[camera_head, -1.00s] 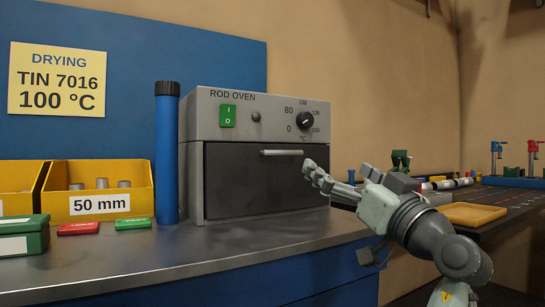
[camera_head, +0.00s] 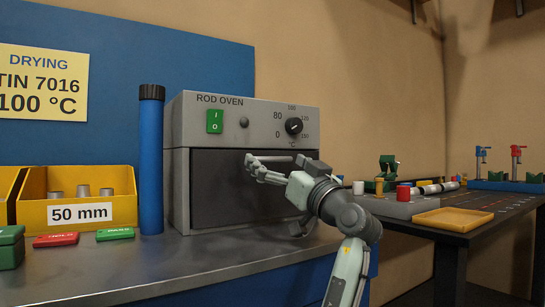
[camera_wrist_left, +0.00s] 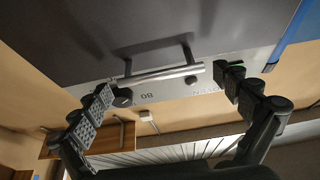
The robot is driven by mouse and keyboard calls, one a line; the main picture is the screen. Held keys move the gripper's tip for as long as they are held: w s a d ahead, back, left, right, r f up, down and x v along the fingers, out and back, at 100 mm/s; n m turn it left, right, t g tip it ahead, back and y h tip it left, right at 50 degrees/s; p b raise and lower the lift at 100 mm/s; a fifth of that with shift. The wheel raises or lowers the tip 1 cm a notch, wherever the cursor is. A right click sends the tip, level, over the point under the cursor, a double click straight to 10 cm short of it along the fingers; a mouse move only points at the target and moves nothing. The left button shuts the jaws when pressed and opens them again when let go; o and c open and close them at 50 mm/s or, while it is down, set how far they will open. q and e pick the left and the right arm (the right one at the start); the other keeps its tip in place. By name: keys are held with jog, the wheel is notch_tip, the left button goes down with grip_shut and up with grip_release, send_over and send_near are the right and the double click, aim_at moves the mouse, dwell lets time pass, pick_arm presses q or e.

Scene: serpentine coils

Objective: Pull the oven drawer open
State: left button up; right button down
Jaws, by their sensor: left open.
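The grey rod oven (camera_head: 270,100) stands on the counter, with a dark drawer front (camera_head: 220,200) below its control panel. The drawer looks shut. Its pale bar handle (camera_head: 292,158) runs along the upper part of the front, partly behind my gripper. My left gripper (camera_head: 256,168) is open and empty in front of the drawer, at the handle's left part. In the left wrist view the handle (camera_wrist_left: 165,76) lies between the two spread fingers (camera_wrist_left: 170,86), lengthwise from one towards the other. I cannot tell whether a finger touches it.
A blue tube (camera_head: 151,165) with a black cap stands just left of the oven. A yellow bin (camera_head: 35,212) labelled 50 mm and red and green tags (camera_head: 115,234) are further left. A second table with a yellow tray (camera_head: 455,220) is on the right.

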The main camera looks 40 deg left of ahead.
pick_arm(q)
jog(key=shift+x, duration=0.95)
jog(key=shift+c, duration=0.2)
jog(key=c, duration=1.5)
